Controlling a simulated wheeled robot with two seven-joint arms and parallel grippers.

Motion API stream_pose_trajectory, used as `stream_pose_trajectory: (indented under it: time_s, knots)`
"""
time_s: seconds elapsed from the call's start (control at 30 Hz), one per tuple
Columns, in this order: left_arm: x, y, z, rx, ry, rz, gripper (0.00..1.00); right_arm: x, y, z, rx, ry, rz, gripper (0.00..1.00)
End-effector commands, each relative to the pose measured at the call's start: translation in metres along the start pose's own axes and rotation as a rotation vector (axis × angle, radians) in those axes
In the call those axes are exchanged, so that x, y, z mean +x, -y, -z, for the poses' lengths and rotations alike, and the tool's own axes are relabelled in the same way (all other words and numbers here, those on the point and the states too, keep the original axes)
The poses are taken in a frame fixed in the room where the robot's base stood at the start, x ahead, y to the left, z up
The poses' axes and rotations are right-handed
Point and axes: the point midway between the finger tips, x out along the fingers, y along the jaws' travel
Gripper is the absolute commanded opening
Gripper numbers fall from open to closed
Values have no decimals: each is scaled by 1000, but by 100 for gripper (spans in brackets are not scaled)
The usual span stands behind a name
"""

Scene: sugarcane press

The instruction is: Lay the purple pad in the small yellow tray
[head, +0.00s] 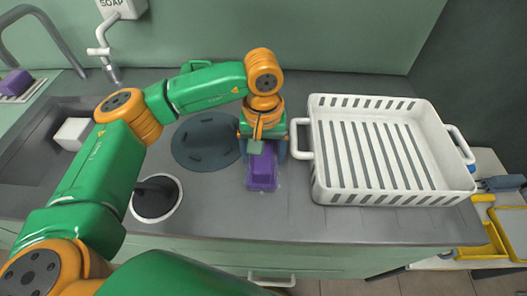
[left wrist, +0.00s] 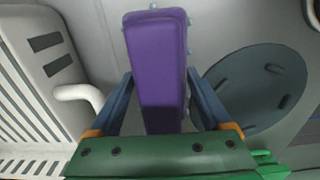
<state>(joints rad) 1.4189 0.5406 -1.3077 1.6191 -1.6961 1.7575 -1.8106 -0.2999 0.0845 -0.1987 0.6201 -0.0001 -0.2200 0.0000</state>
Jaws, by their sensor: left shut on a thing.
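The purple pad (head: 262,170) is a block-like piece over the grey counter, left of the white basket. My left gripper (head: 264,146) points down at it and is shut on its upper end. In the left wrist view the purple pad (left wrist: 156,65) sits between the two blue-grey fingers of my left gripper (left wrist: 160,98). I cannot tell whether the pad touches the counter. The small yellow tray (head: 490,241) is at the far right, low on a pale surface, partly cut off by the frame edge. My right gripper is not in view.
A large white slotted basket (head: 318,180) stands between the pad and the yellow tray. A dark round mat (head: 195,145) lies left of the pad. A sink (head: 40,150) with a white block, and another purple block (head: 15,82) are at left. Bare counter lies in front.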

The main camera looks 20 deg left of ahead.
Motion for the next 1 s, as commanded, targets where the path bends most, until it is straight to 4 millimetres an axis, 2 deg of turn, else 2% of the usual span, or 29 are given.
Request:
stream_pose_trajectory:
  time_s: [0.17,0.2,0.27,0.47,0.57,0.63,1.0]
  knots:
    - [4,0,0,0,0,0,37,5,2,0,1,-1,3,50]
    - [4,0,0,0,0,0,85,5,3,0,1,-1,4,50]
    - [3,0,0,0,0,0,100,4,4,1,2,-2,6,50]
    - [2,0,0,0,1,0,100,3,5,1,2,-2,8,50]
    - [-4,0,0,0,1,0,100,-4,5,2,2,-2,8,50]
    - [-10,0,0,0,0,-1,100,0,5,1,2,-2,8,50]
    - [-95,0,0,1,-3,-1,100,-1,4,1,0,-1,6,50]
